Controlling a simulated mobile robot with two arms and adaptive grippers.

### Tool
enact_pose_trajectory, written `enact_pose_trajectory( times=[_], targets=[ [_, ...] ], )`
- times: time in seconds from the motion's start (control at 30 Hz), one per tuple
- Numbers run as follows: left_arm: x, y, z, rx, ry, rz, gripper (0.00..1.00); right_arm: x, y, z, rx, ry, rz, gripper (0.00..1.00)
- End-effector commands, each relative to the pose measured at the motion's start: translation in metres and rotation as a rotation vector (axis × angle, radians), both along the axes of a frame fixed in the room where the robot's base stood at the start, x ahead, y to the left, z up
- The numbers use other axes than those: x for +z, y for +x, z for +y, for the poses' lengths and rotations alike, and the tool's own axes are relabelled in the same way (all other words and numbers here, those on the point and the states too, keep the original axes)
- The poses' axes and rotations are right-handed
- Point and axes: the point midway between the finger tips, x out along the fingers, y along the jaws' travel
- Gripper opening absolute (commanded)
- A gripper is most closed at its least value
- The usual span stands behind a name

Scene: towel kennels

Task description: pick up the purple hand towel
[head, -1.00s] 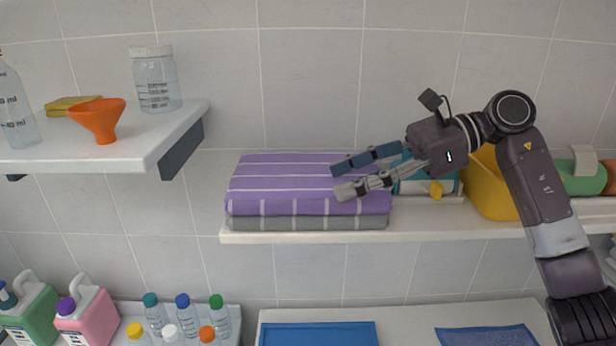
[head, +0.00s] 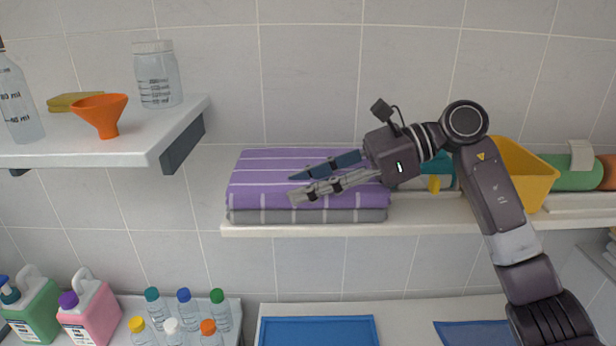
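The purple hand towel (head: 262,182) with white stripes lies folded on top of a folded grey towel (head: 260,216) on the middle wall shelf. My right gripper (head: 292,184) reaches in from the right, in front of or over the purple towel. Its two fingers are apart with a narrow gap, and purple cloth shows between and around them. I cannot tell whether the fingers touch the towel. My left gripper is not in view.
The towels' shelf (head: 300,230) also holds a yellow bin (head: 528,180), a teal item (head: 441,172) and a green roll (head: 572,172). A higher shelf (head: 120,150) at left holds an orange funnel (head: 100,113) and a jar (head: 157,76). Bottles and jugs stand below.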

Motion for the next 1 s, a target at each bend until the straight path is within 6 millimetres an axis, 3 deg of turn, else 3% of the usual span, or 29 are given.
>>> enact_pose_trajectory(
  times=[0.27, 0.67, 1.0],
  targets=[
    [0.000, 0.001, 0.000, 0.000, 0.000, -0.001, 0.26, 0.001, 0.000, 0.000, -0.001, 0.001, -0.001, 0.00],
    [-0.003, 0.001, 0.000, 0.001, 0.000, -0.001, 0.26, 0.006, 0.000, 0.000, 0.000, 0.001, -0.002, 0.00],
    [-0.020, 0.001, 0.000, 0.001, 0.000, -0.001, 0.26, 0.049, 0.000, 0.000, 0.000, 0.001, -0.006, 0.00]
  ],
)
